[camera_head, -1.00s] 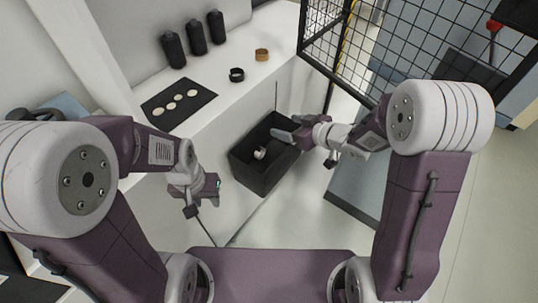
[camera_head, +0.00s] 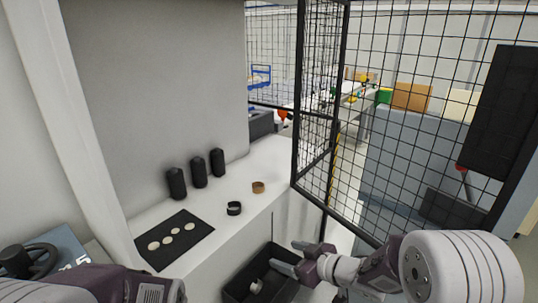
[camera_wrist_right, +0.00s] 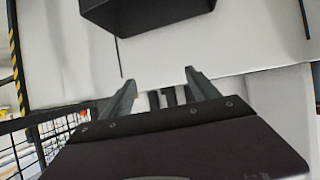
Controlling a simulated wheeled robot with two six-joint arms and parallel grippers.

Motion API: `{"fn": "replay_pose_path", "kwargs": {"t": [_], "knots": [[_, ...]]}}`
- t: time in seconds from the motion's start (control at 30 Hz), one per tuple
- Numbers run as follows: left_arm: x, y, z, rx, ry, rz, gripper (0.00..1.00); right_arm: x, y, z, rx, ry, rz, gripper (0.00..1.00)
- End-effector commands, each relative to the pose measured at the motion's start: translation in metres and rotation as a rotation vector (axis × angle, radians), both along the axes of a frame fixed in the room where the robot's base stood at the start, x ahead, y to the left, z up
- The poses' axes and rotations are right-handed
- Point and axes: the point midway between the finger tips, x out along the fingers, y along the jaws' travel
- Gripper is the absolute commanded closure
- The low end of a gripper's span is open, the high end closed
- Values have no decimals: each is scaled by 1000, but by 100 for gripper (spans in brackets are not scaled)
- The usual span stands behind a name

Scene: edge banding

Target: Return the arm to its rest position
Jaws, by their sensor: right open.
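My right gripper (camera_head: 286,255) is open and empty at the lower middle of the head view, over the right-hand side of a black bin (camera_head: 240,283). In the right wrist view, its two fingers (camera_wrist_right: 160,83) stand apart with nothing between them, and the bin (camera_wrist_right: 150,14) shows at the top edge. A small pale round piece (camera_head: 257,286) lies in the bin. Part of my left arm (camera_head: 140,287) shows at the lower left; its gripper is out of the picture.
The white shelf (camera_head: 262,208) carries a black mat (camera_head: 150,254) with several pale discs, black bottles (camera_head: 199,172), a black ring (camera_head: 234,208) and a brown ring (camera_head: 258,187). A black mesh fence (camera_head: 400,150) stands at the right, close beyond my right arm.

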Motion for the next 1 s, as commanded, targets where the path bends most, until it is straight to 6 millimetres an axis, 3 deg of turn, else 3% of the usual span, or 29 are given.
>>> {"fn": "replay_pose_path", "kwargs": {"t": [0.03,0.07,0.1,0.17,0.23,0.33,0.4,0.5,0.6,1.0], "knots": [[0,0,30,0,-1,0,64,1,2,47,10,-30,-24,30],[0,0,45,0,-1,0,64,4,-7,69,4,-28,-94,30],[1,0,55,0,-1,0,64,6,-27,77,-27,3,-210,30],[1,0,65,0,-2,0,64,0,-61,74,-85,84,-374,30],[1,0,73,0,-1,0,64,-24,-95,60,-148,223,-539,30],[0,0,77,0,-1,0,64,-81,-126,27,-220,486,-707,30],[0,0,73,0,-1,0,64,-124,-132,2,-254,669,-762,30],[0,0,72,0,0,0,64,-170,-129,-15,-285,866,-777,30],[0,0,72,0,0,0,64,-193,-125,-19,-313,961,-757,30],[0,0,72,0,-1,0,64,-197,-125,-19,-336,970,-734,30]]}}
